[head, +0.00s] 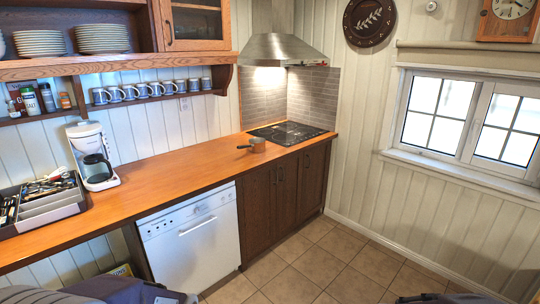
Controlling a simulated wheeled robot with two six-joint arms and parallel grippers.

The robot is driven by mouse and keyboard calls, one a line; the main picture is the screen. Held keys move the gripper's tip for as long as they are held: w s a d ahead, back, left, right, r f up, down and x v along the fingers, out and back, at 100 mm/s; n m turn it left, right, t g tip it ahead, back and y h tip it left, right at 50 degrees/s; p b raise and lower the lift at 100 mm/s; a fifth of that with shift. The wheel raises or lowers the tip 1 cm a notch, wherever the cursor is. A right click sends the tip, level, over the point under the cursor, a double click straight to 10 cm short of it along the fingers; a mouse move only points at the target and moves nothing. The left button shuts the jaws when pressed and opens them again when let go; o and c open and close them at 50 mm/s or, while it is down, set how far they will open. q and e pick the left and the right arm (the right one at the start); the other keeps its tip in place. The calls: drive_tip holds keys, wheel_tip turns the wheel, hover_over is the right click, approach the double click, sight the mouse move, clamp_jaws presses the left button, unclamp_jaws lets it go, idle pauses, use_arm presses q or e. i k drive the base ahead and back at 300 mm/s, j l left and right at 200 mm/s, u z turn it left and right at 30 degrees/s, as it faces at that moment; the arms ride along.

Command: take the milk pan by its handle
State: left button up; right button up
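The milk pan (258,145) is small and brownish. It stands upright on the wooden counter (180,168), just left of the black cooktop (287,132). Its short dark handle (243,147) points left, over the counter. Neither gripper is in view; only dark parts of my own body show along the bottom edge.
A coffee maker (92,155) and a grey utensil tray (50,207) stand on the counter at the left. A white dishwasher (190,232) and dark cabinets (270,200) are below. The counter between coffee maker and pan is clear. The tiled floor (320,268) is open.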

sight(255, 144)
drive_tip(key=i+u, duration=0.15)
drive_tip(key=i, duration=0.4)
drive_tip(key=i+l+u, duration=0.1)
drive_tip(key=i, duration=0.45)
drive_tip(key=i+l+u, duration=0.15)
drive_tip(key=i, duration=0.35)
drive_tip(key=i+l+u, duration=0.15)
drive_tip(key=i, duration=0.4)
drive_tip(key=i+l+u, duration=0.15)
drive_tip(key=i+l, duration=0.25)
drive_tip(key=i+l+u, duration=0.1)
drive_tip(key=i, duration=0.3)
drive_tip(key=i+l+u, duration=0.1)
drive_tip(key=i, duration=0.25)
drive_tip(key=i+l+u, duration=0.1)
drive_tip(key=i, duration=0.3)
drive_tip(key=l, duration=0.1)
